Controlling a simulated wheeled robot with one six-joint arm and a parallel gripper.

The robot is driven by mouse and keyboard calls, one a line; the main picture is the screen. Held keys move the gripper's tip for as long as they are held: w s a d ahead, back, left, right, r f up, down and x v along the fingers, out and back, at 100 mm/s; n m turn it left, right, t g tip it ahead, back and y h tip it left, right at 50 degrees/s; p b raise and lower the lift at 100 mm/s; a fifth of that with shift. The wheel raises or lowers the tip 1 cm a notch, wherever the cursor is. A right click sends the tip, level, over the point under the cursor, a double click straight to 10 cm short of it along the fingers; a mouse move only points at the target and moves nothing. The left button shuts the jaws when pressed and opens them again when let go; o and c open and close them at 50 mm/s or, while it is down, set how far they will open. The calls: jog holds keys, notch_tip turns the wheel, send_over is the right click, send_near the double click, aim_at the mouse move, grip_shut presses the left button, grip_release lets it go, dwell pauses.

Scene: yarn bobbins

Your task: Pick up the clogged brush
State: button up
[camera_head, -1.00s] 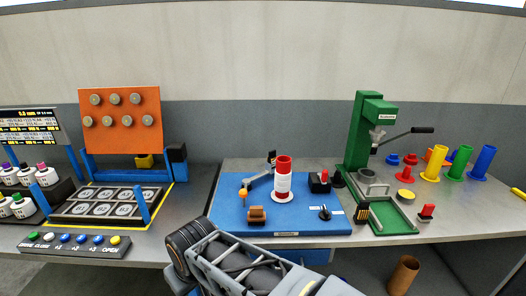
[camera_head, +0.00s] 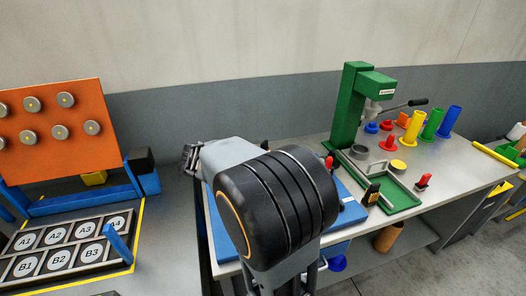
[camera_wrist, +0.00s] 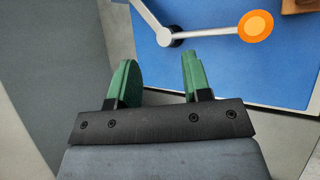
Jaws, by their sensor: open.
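My gripper (camera_wrist: 158,80) is open and empty in the wrist view, its two green fingers apart over the edge of the blue board (camera_wrist: 215,65). In the head view my gripper (camera_head: 190,158) points left, and my arm hides most of the board. I cannot tell for certain which thing is the clogged brush. A brown block (camera_wrist: 300,5), partly cut off, lies at the wrist view's top right edge, beyond the fingers. A black piece with yellowish stripes (camera_head: 371,194) stands by the green tray in the head view.
A pale jointed rod with an orange disc (camera_wrist: 256,26) lies ahead of the fingers. The green press (camera_head: 352,105) and green tray (camera_head: 407,207) stand on the right. An orange peg panel (camera_head: 60,135) and labelled slots (camera_head: 60,250) are at left. Grey bench shows beside the board.

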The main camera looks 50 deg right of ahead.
jog(key=w+d+n+h+p, duration=0.1)
jog(key=w+d+n+h, duration=0.1)
jog(key=w+d+n, duration=0.3)
jog(key=w+d+n+h+p, duration=0.1)
jog(key=w+d+n+h, duration=0.1)
jog(key=d+n, duration=0.35)
jog(key=m+p, duration=0.1)
send_near(264, 142)
jog(key=s+x, duration=0.1)
jog(key=x, duration=0.3)
jog(key=shift+t+h, duration=0.3)
jog(key=shift+t, duration=0.1)
jog(key=shift+w+f+p+x, duration=0.15)
jog(key=shift+p+x, duration=0.45)
jog(key=shift+x, duration=1)
jog(key=shift+w+f+p+x, duration=0.15)
jog(key=shift+p+x, duration=0.4)
jog(key=shift+x, duration=1.1)
jog(key=shift+a, duration=0.2)
grip_shut()
jog(key=shift+r, duration=0.1)
